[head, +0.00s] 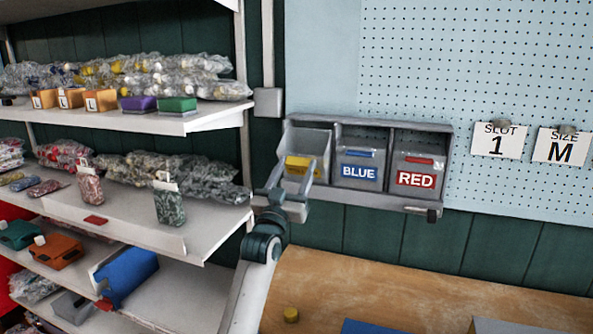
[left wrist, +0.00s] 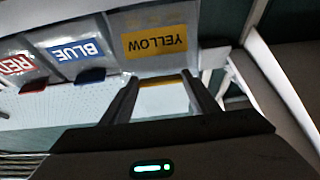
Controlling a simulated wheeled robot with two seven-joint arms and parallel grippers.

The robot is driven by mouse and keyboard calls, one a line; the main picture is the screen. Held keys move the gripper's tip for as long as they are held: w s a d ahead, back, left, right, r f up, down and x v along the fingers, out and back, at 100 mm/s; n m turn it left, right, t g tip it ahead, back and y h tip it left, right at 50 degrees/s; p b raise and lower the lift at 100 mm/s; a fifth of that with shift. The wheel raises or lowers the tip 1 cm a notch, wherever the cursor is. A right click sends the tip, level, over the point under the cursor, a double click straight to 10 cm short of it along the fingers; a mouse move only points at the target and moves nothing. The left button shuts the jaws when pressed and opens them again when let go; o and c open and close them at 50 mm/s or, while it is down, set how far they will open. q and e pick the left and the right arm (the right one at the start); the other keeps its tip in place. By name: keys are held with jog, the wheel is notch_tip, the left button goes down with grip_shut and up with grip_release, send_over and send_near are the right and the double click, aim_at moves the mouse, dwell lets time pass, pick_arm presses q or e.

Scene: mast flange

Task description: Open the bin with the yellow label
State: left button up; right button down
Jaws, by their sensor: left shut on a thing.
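A grey wall unit holds three bins side by side. The yellow-label bin (head: 308,139) is the leftmost in the head view and leans forward, with its inside showing above the front. Its yellow label (head: 297,165) is partly hidden by my gripper; in the left wrist view the yellow label (left wrist: 155,42) shows upside down. My left gripper (head: 297,184) is at the front of this bin. In the left wrist view, its fingers (left wrist: 160,82) are shut on the bin's yellow handle (left wrist: 161,83). My right gripper is not in view.
The blue-label bin (head: 359,172) and red-label bin (head: 416,179) sit upright to the right. Shelves (head: 215,224) with bagged goods stand at the left. A pegboard (head: 480,80) is on the wall.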

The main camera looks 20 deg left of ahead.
pick_arm(q)
jog(key=shift+f, duration=0.35)
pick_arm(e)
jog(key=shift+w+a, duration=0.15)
pick_arm(q)
jog(key=o, duration=1.5)
jog(key=shift+r, duration=0.1)
jog(key=shift+s, duration=0.1)
jog(key=shift+s+f, duration=0.3)
jog(key=shift+s, duration=0.15)
jog(key=b+v, duration=0.4)
jog(key=v, duration=1.2)
jog(key=shift+b, duration=0.3)
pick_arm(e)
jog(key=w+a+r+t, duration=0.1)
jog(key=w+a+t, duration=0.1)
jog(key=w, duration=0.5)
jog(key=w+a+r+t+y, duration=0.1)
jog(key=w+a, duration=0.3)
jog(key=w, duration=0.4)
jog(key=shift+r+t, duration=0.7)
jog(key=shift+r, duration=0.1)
pick_arm(q)
jog(key=shift+s, duration=0.15)
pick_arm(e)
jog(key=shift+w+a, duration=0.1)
